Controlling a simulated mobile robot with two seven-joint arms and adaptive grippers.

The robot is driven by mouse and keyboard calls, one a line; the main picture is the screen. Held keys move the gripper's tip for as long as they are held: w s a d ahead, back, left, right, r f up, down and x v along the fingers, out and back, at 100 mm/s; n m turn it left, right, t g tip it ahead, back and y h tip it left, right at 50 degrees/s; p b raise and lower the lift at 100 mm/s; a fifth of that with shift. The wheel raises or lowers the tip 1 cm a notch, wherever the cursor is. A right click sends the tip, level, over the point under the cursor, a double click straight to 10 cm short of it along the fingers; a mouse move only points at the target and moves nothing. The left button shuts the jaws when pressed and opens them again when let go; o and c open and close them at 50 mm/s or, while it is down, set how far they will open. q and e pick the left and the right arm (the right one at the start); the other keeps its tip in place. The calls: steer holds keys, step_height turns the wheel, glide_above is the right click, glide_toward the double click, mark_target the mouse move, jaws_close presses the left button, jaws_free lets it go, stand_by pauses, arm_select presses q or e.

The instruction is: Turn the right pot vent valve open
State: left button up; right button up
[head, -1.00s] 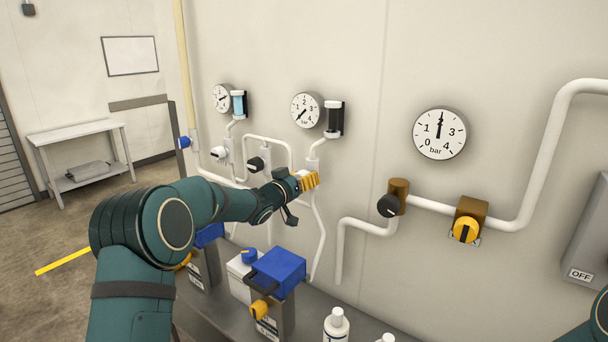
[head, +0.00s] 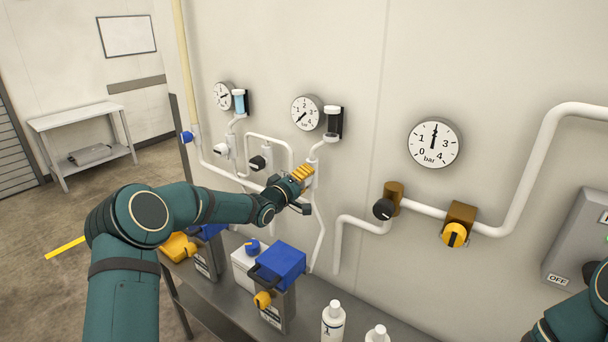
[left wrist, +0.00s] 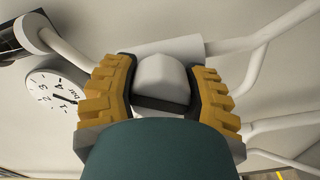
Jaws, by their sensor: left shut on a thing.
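My left gripper (head: 302,174) is at the wall piping, below the middle pressure gauge. Its yellow-padded fingers are tilted. In the left wrist view the gripper (left wrist: 163,95) has one finger on each side of a white valve handle (left wrist: 162,72) and is shut on it. A dark band crosses the handle's near end. In the head view the fingers hide most of this handle; a white pipe runs down to it. The right pot (head: 275,305), with blue lid (head: 282,263) and yellow knob, stands below on the bench. My right gripper is out of view.
A black-handled valve (head: 257,163) and another white valve (head: 221,151) sit close left on the pipes. The middle gauge (head: 306,113) is above. White bottles (head: 333,322) stand on the bench. Brown valve bodies (head: 459,216) and an OFF box (head: 575,250) are at right.

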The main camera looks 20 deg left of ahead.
arm_select(q)
steer(key=n, duration=0.2)
steer(key=shift+n, duration=1.9)
steer(key=o, duration=1.2)
steer(key=v, duration=1.2)
